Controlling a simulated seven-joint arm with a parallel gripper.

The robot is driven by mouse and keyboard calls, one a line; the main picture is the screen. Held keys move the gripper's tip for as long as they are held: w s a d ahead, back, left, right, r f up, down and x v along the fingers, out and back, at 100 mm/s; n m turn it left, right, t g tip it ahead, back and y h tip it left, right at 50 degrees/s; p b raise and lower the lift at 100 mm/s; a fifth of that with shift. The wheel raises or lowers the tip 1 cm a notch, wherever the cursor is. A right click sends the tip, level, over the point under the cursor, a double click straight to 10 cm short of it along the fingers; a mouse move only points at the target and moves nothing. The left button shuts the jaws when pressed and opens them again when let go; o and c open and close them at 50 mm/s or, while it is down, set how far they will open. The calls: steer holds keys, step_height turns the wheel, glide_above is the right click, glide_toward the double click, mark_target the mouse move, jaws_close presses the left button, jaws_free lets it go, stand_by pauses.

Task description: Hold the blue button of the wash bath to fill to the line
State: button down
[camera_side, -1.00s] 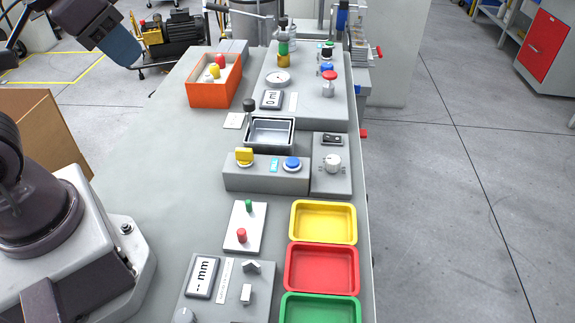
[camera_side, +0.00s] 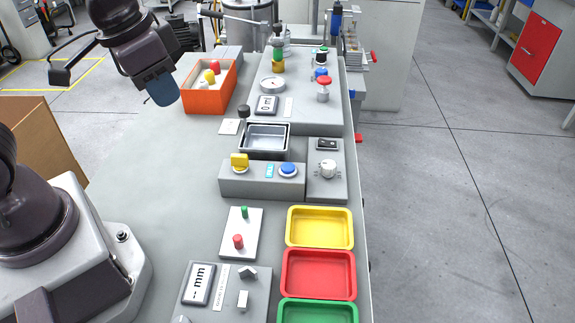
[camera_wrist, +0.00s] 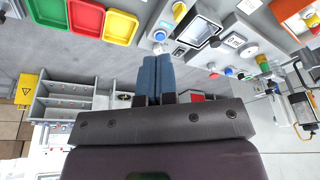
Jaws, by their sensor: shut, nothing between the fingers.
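The wash bath is a grey block with an open metal basin (camera_side: 265,138) at its back. The blue button (camera_side: 288,170) sits on its front part, right of a small cyan window (camera_side: 269,171) and a yellow knob (camera_side: 240,162). The blue button also shows at the top of the wrist view (camera_wrist: 179,10). My gripper (camera_side: 163,92) is at the upper left in the side view, left of the orange bin and well apart from the bath. Its blue fingers are together and empty, and show in the middle of the wrist view (camera_wrist: 155,75).
An orange bin (camera_side: 190,100) with coloured pieces stands behind left of the bath. A test stand with a red valve knob (camera_side: 324,84) is behind it. A dark round knob (camera_side: 244,111) rises beside the basin. Yellow (camera_side: 320,245), red and green trays lie in front. The left tabletop is clear.

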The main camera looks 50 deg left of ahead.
steer(key=w+d+f+m+t, duration=0.25)
steer(key=w+f+m, duration=0.25)
steer(key=w+f, duration=0.7)
steer(key=r+m+t+h, duration=0.1)
steer(key=m+t, duration=0.3)
glide_above(288, 168)
steer(key=shift+r+g, duration=0.15)
steer(key=shift+g, duration=0.1)
steer(key=shift+f, duration=4.45)
steer(key=shift+f, duration=0.15)
steer(key=shift+f, duration=0.25)
steer(key=shift+f, duration=0.45)
stand_by(0.5)
